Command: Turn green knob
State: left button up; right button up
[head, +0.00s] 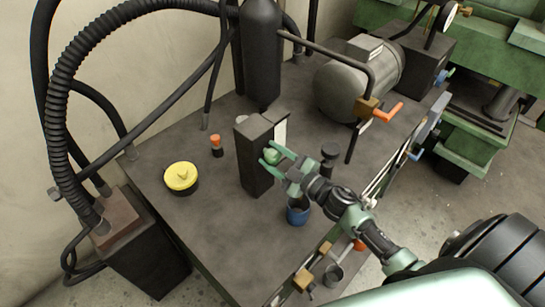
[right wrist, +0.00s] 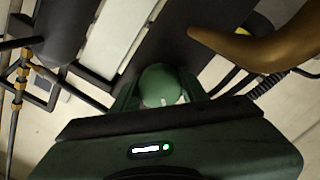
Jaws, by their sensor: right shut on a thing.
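The green knob (head: 271,156) sits on the face of a dark upright box (head: 254,160) on the table. In the head view my right gripper (head: 274,155) reaches in from the lower right, with its two green fingers on either side of the knob, shut on it. In the right wrist view the rounded green knob (right wrist: 161,86) lies between the fingers, just beyond the gripper's dark body. The fingers partly hide the knob's sides. My left gripper is not in view.
A blue cup (head: 298,211) stands close below my right gripper. A motor (head: 358,80) and an orange-handled valve (head: 382,110) stand behind.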

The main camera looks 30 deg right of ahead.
jog(key=n+b, duration=0.2)
jog(key=n, duration=0.4)
jog(key=shift+f+n, duration=0.15)
jog(key=shift+n, duration=0.15)
jog(key=n+b, duration=0.2)
jog(key=n, duration=0.4)
jog(key=shift+s+a, duration=0.1)
dwell(0.3)
jog(key=o, duration=1.3)
jog(key=shift+c, duration=0.2)
jog(key=shift+o, duration=0.6)
